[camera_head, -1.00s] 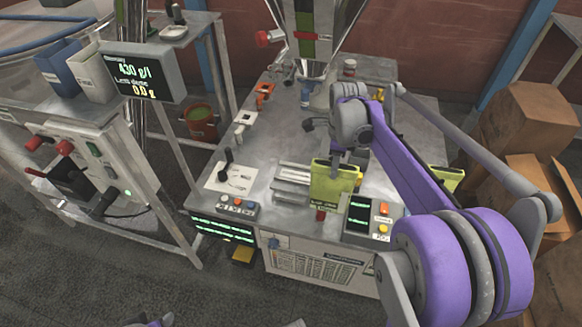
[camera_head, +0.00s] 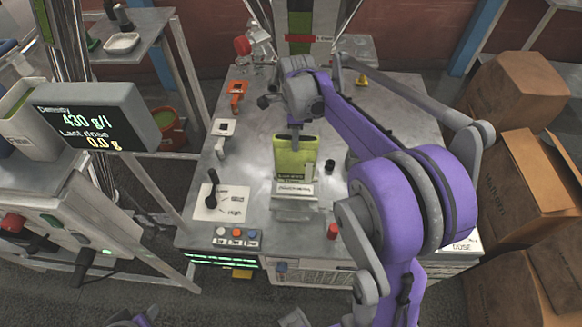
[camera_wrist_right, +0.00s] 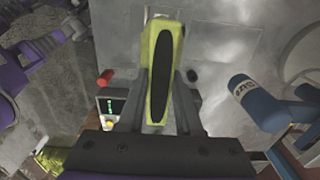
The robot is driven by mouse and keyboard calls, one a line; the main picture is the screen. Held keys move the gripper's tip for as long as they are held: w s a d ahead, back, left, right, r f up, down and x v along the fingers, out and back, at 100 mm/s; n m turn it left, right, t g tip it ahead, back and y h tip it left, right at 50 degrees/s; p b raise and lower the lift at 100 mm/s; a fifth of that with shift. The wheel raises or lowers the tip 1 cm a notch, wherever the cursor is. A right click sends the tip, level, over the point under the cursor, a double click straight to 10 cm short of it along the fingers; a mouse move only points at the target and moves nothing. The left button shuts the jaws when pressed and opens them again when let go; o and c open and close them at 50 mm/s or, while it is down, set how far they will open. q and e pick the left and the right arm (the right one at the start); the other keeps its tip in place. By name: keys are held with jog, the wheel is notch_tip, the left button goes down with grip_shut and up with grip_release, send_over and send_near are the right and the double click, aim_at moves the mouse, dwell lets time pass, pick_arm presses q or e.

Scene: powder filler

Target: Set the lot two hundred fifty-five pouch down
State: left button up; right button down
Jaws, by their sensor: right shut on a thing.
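The yellow-green pouch (camera_head: 292,150) is upright over the middle of the metal bench, with a dark label on its lower front. My right gripper (camera_head: 296,128) is shut on its top. In the right wrist view the pouch (camera_wrist_right: 162,60) stands edge-on between the two fingers, its dark open mouth facing the camera. Below it in the head view is a pale metal fixture (camera_head: 296,200) with a small label plate. I cannot tell whether the pouch touches it. The lot number is not legible. My left gripper is out of view.
A red knob (camera_head: 332,231) is at the bench front; a lever panel (camera_head: 220,203) and buttons (camera_head: 236,237) are at its left. A blue labelled cylinder (camera_wrist_right: 258,103) is right of the pouch in the wrist view. Another yellow-green item (camera_wrist_right: 50,158) shows lower left. Cardboard boxes (camera_head: 515,90) stand right.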

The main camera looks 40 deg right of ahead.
aim_at(296, 156)
jog(key=f, duration=0.3)
jog(key=shift+s, duration=0.2)
jog(key=shift+w+f, duration=0.1)
jog(key=shift+f, duration=2.2)
jog(key=shift+f+b, duration=0.15)
jog(key=shift+b, duration=0.15)
jog(key=c, duration=0.6)
grip_release()
